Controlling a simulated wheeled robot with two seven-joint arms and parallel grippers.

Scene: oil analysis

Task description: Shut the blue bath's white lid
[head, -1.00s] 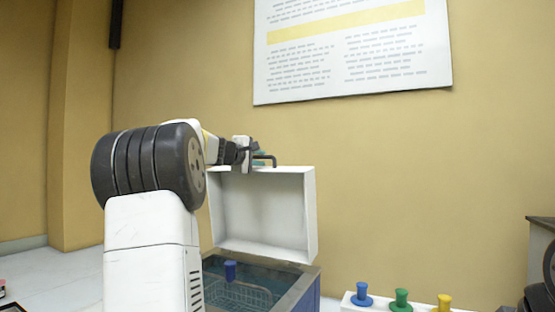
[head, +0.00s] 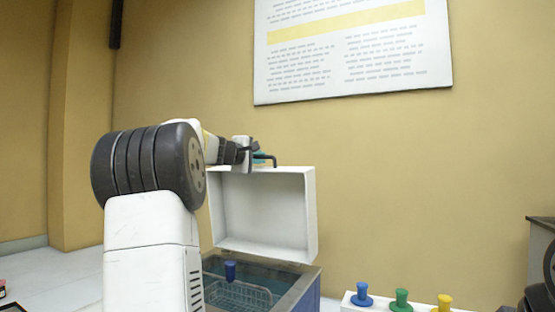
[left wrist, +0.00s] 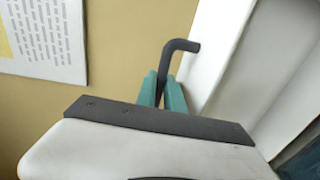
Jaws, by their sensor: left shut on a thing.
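The blue bath (head: 306,293) stands at the bottom middle of the head view. Its white lid (head: 264,212) is open and stands upright at the back of the bath, its hollow inner side facing me. My left gripper (head: 262,159) is at the lid's top edge, shut on the dark lid handle (head: 272,160). In the left wrist view the gripper's green fingertips (left wrist: 163,92) close on the bent dark handle (left wrist: 180,46), beside the white lid (left wrist: 222,45). My left arm hides the bath's left side. My right gripper is not in view.
A wire basket (head: 240,294) and a blue-topped piece (head: 230,270) are in the bath. To the right stands a white rack (head: 352,307) with blue, green and yellow knobs (head: 402,300). A wall with a poster (head: 352,50) is behind.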

